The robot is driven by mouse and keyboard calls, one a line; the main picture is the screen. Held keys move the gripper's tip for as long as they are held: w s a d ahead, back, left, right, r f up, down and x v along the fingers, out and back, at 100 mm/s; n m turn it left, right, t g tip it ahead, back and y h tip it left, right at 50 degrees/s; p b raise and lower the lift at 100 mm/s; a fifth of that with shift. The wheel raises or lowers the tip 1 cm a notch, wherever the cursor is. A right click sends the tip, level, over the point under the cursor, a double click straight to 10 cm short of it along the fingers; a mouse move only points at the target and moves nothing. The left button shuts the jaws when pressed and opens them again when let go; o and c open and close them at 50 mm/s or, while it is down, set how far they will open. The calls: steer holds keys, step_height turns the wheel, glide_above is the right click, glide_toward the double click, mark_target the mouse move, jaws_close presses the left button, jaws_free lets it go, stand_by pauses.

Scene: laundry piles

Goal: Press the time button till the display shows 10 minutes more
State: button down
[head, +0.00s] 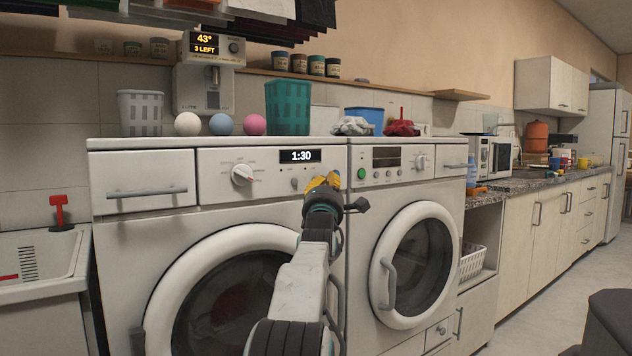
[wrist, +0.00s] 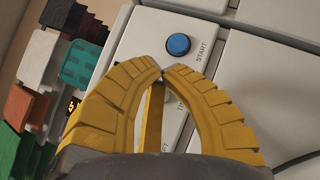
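The left washing machine's display (head: 301,156) reads 1:30. Below it are small buttons (head: 294,183), with a white dial (head: 242,174) to their left. My gripper (head: 329,180) is in front of the panel's right end, below and right of the display. In the wrist view my gripper (wrist: 162,75) has its yellow fingertips together, with nothing seen held. A blue button (wrist: 178,45) marked START lies beyond the tips. Contact with the panel cannot be told.
A second machine (head: 403,240) stands close on the right with its own panel. Coloured balls (head: 220,124), a teal basket (head: 288,107) and a grey basket (head: 140,112) stand on top. A dispenser (head: 207,75) is on the wall behind. Open floor lies at right.

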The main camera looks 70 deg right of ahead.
steer(key=shift+w+d+p, duration=0.5)
steer(key=shift+w+p, duration=0.05)
steer(key=shift+w, duration=0.1)
stand_by(1.0)
steer(key=shift+s+f, duration=0.1)
stand_by(0.3)
steer(key=shift+s+a+b, duration=0.1)
steer(key=shift+a+b, duration=0.05)
steer(key=shift+b, duration=0.2)
steer(key=shift+s+a+b, duration=0.35)
steer(key=shift+s+b, duration=0.05)
steer(key=shift+b, duration=0.05)
stand_by(1.6)
